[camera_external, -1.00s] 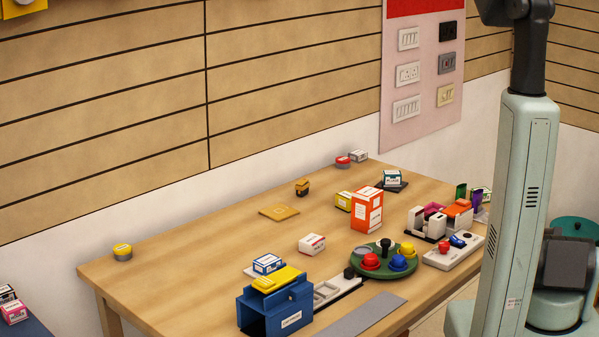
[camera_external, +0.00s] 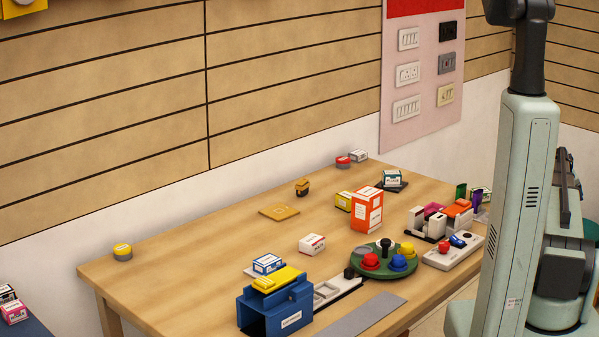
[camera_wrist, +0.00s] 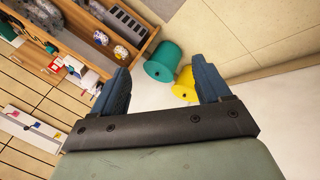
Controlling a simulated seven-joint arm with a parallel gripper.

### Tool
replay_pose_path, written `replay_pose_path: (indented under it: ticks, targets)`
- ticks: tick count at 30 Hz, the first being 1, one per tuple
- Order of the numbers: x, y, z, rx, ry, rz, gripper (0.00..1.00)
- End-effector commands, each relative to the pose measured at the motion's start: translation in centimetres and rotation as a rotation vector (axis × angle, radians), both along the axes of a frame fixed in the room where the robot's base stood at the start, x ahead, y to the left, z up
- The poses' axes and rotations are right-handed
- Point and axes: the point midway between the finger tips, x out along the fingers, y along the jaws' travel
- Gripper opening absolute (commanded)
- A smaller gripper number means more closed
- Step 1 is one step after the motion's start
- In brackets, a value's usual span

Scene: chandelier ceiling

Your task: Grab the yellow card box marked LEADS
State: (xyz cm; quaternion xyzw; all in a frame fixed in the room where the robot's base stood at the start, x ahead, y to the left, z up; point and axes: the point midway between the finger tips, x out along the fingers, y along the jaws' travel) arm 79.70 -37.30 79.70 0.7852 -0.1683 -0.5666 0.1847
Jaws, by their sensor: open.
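A small yellow box (camera_external: 343,201) with a pale label stands on the wooden table in the external view. It is just left of and partly behind an orange and white box (camera_external: 366,209). Its lettering is too small to read. My gripper (camera_wrist: 162,70) is open and empty in the wrist view, its two blue fingers spread wide. It points away from the table items, and the yellow box does not show in the wrist view. In the external view the gripper is not clearly visible; my arm column stands at the right.
The wooden table (camera_external: 190,250) also holds a blue holder (camera_external: 273,311), a green round tray (camera_external: 400,268) with coloured knobs, and a white and red box (camera_external: 312,244). The wrist view shows a teal cylinder (camera_wrist: 163,64), a yellow cylinder (camera_wrist: 185,88) and a wooden shelf unit.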

Motion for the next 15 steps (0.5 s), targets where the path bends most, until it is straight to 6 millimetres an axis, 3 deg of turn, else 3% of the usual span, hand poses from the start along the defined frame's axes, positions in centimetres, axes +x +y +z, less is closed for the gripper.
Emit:
replay_pose_path:
  ticks: [3,8,15]
  targets:
    - [3.4,3.0,3.0,0.009,-0.014,0.040,0.77]
    - [6.3,9.4,4.9,0.053,0.002,0.092,0.77]
    - [9.3,22.0,6.9,0.139,0.056,0.180,0.77]
